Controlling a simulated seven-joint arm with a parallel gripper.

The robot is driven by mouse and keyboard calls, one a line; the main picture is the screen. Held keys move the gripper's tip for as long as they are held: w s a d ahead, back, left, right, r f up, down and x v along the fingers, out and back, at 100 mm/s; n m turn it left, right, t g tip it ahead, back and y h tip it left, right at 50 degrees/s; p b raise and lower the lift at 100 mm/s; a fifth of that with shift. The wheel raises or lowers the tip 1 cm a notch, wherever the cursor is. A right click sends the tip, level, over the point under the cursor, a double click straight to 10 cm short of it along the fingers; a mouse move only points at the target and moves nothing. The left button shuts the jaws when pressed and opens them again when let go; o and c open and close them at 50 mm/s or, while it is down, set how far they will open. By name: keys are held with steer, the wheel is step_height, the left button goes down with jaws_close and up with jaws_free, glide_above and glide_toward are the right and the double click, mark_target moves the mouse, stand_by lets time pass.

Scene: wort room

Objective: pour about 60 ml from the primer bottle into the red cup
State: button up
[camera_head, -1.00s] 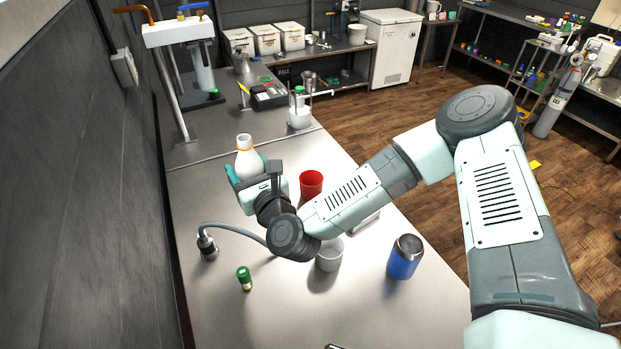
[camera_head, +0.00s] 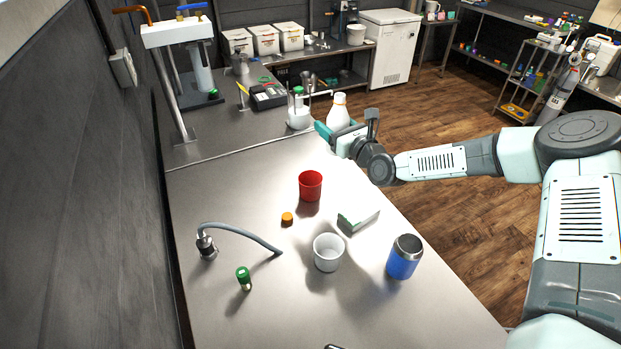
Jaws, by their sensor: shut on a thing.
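The red cup (camera_head: 310,186) stands upright and open-topped on the steel table, near its middle. A white bottle (camera_head: 338,114), which I take for the primer bottle, is held upright in my gripper (camera_head: 336,133). It has an orange band at the neck and a pale top. It is up and to the right of the red cup in the picture, apart from it and raised near the table's far right edge. My gripper is shut around the bottle's lower part. The level inside the bottle cannot be seen.
An orange cap (camera_head: 287,218), a white cup (camera_head: 328,252), a small pale green-white box (camera_head: 358,217), a blue jar (camera_head: 405,257) and a green-capped vial (camera_head: 244,278) stand near the red cup. A hose fixture (camera_head: 207,246) curves over the left side.

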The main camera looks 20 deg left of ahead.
steer(key=f, duration=0.4)
steer(key=w+d+f, duration=0.1)
steer(key=f, duration=0.3)
steer(key=w+d+f, duration=0.1)
steer(key=f, duration=0.3)
steer(key=shift+d+f, duration=0.15)
steer(key=shift+d, duration=0.05)
steer(key=shift+f, duration=0.15)
